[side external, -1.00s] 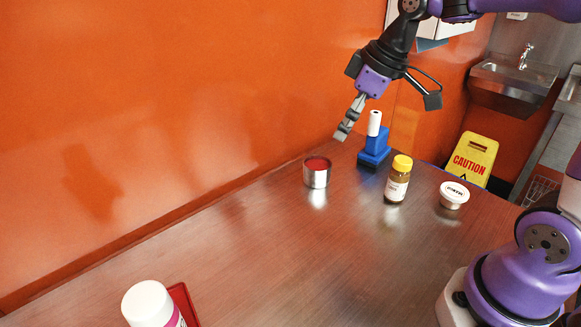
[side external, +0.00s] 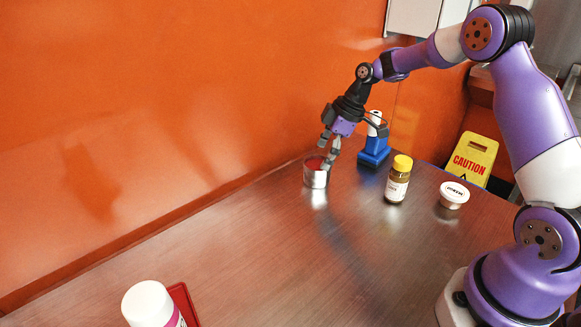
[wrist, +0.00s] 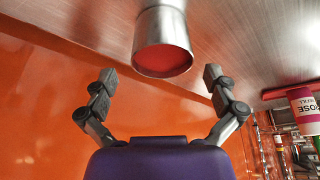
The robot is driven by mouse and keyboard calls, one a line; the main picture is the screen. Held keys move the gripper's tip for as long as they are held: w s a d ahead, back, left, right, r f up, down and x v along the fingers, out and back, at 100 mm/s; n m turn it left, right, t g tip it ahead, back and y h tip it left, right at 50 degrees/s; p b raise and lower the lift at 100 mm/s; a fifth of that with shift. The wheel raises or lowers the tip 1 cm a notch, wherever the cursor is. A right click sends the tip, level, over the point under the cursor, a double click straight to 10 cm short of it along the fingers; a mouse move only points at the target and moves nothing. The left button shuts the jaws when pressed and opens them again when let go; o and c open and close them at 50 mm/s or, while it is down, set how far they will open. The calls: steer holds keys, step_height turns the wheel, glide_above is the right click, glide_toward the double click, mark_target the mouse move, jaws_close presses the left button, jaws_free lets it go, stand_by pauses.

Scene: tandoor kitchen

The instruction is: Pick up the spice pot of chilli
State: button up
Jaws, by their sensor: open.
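The spice pot of chilli (side external: 316,178) is a small open steel pot filled with red powder. It stands upright on the steel table near the orange wall. In the wrist view the pot (wrist: 162,40) shows at the top centre, with its red contents facing me. My gripper (side external: 326,154) is open, with its fingers at the pot's rim in the side view. In the wrist view my gripper (wrist: 160,83) has its two fingers spread wide, one on each side of the pot's line, and nothing is between the pads. I cannot tell whether a finger touches the pot.
A blue stand with a white roll (side external: 374,152) is close behind my gripper. A yellow-capped jar (side external: 397,182) and a white lidded tub (side external: 454,195) stand to the right. A white-capped bottle (side external: 148,304) and red tray (side external: 184,304) are at front left. Mid-table is clear.

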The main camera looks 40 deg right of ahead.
mark_target(319, 163)
steer(key=x, duration=0.3)
steer(key=shift+a+f, duration=0.1)
steer(key=shift+f, duration=0.2)
steer(key=c, duration=1.1)
steer(key=shift+o, duration=0.2)
steer(key=shift+r, duration=0.1)
